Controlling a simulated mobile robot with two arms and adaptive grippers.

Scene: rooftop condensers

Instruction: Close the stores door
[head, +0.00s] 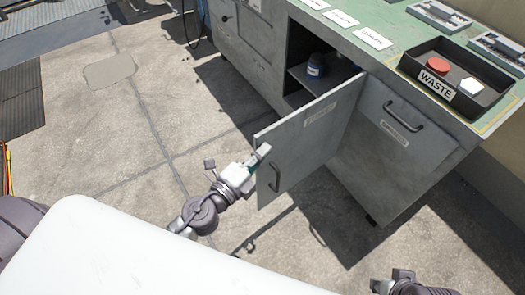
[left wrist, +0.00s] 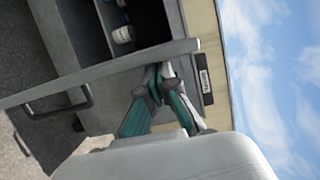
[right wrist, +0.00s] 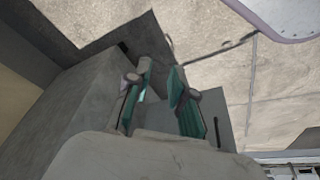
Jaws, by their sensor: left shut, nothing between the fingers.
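The stores door (head: 308,135) is a grey panel with a dark handle (head: 274,178) and a small label. It stands swung well out from the cabinet, hinged on its right, with the compartment (head: 300,62) open behind it. My left gripper (head: 263,151) is shut and empty at the door's free edge, on the handle side. In the left wrist view its closed fingertips (left wrist: 160,72) lie by the door's edge strip (left wrist: 110,72); I cannot tell whether they touch. My right gripper (head: 388,284) is low at the bottom edge; in the right wrist view its fingers (right wrist: 160,72) are apart and empty.
A blue-and-white container (head: 316,66) stands inside the compartment. The green worktop (head: 395,50) holds a black WASTE tray (head: 490,97) with a red and a white piece. The concrete floor (head: 130,130) at left is clear.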

